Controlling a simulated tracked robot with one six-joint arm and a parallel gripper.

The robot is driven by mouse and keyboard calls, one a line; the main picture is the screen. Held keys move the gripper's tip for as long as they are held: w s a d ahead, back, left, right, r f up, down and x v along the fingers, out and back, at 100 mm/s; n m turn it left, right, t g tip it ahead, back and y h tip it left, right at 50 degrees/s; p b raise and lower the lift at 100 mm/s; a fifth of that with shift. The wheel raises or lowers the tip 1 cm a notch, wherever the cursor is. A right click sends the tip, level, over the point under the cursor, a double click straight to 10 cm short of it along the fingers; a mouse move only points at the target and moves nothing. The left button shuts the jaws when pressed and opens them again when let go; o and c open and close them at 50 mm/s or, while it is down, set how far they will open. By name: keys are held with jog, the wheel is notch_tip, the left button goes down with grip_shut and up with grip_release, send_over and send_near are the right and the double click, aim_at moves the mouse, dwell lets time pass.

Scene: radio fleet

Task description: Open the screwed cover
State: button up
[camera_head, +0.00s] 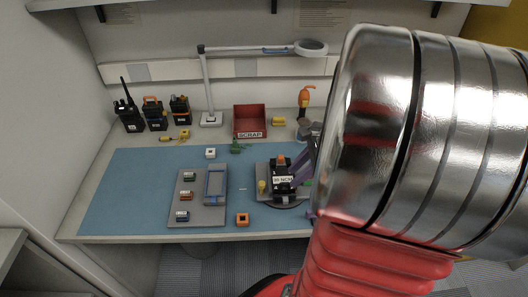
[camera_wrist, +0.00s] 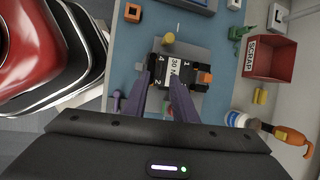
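A black radio (camera_head: 279,186) with a white label lies in a grey holder plate (camera_head: 262,172) on the right of the blue mat. The wrist view shows the radio (camera_wrist: 187,62) beyond my fingertips, with a label reading "30 N" and the digits 1, 2 and 4 near its corners. The cover and its screws are too small to tell apart. My gripper (camera_wrist: 162,78) is open, its two dark purple fingers apart with nothing visibly held. The fingertips overlap the near side of the radio in the picture; I cannot tell whether they touch it.
A red SCRAP bin (camera_head: 250,118) stands behind the mat, with an orange-handled tool (camera_head: 305,97) to its right. A lamp (camera_head: 209,90) and several radios (camera_head: 155,113) stand at the back left. A grey tray (camera_head: 203,215) lies left of the holder. The mat's left part is clear.

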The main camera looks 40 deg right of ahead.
aim_at(287, 183)
jog(key=shift+x, duration=1.85)
jog(key=shift+c, duration=0.3)
grip_shut()
